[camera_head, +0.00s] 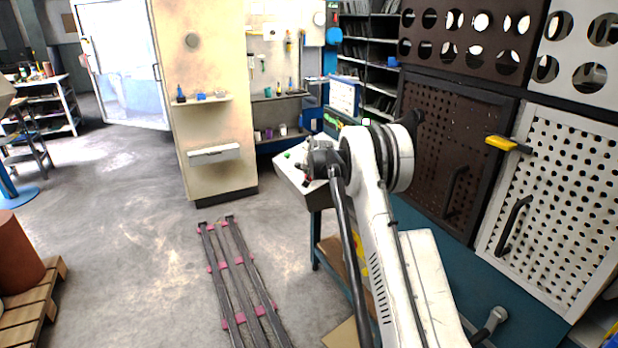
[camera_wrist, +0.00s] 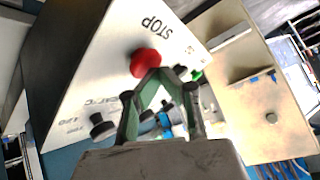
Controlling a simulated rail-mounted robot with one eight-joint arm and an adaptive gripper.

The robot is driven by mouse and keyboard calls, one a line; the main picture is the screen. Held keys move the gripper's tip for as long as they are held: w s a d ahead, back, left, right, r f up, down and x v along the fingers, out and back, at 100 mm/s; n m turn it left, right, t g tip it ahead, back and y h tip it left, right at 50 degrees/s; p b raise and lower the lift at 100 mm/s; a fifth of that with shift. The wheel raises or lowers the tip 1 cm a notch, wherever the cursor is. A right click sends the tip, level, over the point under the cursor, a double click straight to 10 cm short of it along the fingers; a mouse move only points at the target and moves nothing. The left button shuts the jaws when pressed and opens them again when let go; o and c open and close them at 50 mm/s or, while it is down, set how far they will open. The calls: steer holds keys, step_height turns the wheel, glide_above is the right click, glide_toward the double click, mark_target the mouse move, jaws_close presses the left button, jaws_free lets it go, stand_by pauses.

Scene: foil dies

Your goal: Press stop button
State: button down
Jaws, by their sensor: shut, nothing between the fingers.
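The red stop button (camera_wrist: 145,62) sits on the white panel of a control box (camera_wrist: 95,75) in the wrist view, below the printed word STOP. My gripper (camera_wrist: 153,73) is shut and empty. Its green-grey fingertips meet at the lower edge of the red button and overlap it in the picture; whether they touch it I cannot tell. In the head view my gripper (camera_head: 308,175) is over the control box (camera_head: 288,176), and my arm and wrist hide much of the box. The red button cannot be made out clearly there.
A green button (camera_wrist: 197,75) and a black knob (camera_wrist: 102,129) are on the same panel. A cream cabinet (camera_head: 212,115) stands behind the box. Perforated panels (camera_head: 560,180) are at the right. Dark rails (camera_head: 236,270) lie on the floor.

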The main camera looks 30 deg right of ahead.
steer(key=shift+d+f+b, duration=0.1)
steer(key=shift+f+b, duration=0.25)
steer(key=shift+f, duration=0.05)
stand_by(0.4)
steer(key=shift+r, duration=0.15)
steer(key=shift+a+r, duration=0.3)
steer(key=shift+r, duration=0.5)
steer(key=shift+a+r+p, duration=0.25)
steer(key=shift+r+p, duration=0.05)
steer(key=shift+r, duration=0.5)
steer(key=shift+a+r+p, duration=0.25)
steer(key=shift+r+p, duration=0.05)
steer(key=shift+r, duration=0.45)
steer(key=shift+a+r+p, duration=0.25)
steer(key=shift+r+p, duration=0.05)
steer(key=shift+r, duration=0.5)
